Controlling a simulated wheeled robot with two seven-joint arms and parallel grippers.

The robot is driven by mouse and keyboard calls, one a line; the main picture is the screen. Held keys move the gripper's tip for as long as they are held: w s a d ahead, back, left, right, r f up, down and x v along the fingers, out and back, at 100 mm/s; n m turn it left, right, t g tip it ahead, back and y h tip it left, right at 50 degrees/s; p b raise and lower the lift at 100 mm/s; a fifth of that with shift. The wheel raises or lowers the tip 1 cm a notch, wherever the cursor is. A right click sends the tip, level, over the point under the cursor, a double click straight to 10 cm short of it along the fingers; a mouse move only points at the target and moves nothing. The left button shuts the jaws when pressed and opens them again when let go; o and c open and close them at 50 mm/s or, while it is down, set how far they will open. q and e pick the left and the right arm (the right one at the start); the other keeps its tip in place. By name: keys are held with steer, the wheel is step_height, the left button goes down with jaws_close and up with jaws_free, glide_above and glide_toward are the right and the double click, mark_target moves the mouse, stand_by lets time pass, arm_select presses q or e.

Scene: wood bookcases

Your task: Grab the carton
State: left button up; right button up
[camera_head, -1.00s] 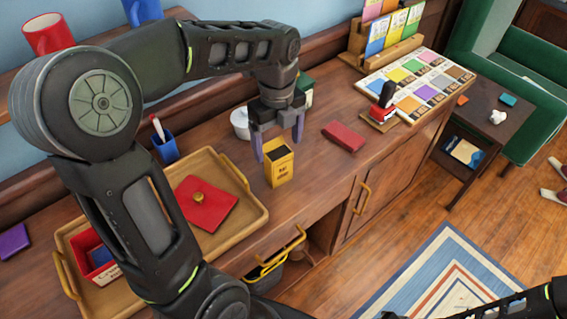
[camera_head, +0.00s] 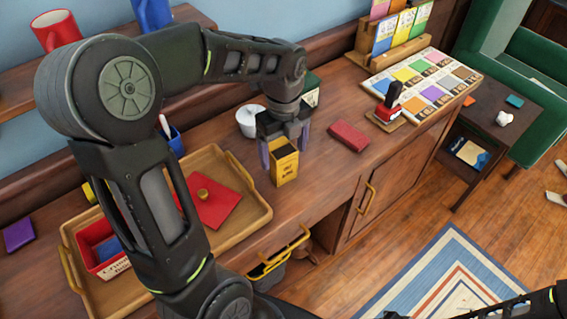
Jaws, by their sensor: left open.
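The carton (camera_head: 285,166) is a small yellow box with a dark top and dark lettering. It stands upright near the front edge of the wooden cabinet top. My left gripper (camera_head: 284,152) is open and points down over the carton. One finger shows on each side of its upper part, and I cannot tell whether they touch it. Of my right arm, only a dark part shows at the bottom right corner; its gripper is not in view.
A wooden tray (camera_head: 252,219) with a red folder (camera_head: 218,206) lies left of the carton. A white bowl (camera_head: 247,122) stands behind it. A dark red block (camera_head: 349,134) lies to the right, with a stamp (camera_head: 389,103) beyond. Bare wood lies between carton and block.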

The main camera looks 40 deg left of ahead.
arm_select(q)
step_height(320, 180, down, 4)
steer(key=shift+w+a+f, duration=0.1)
stand_by(0.6)
steer(key=c, duration=1.4)
step_height(320, 180, up, 10)
steer(key=shift+r, duration=0.1)
stand_by(0.4)
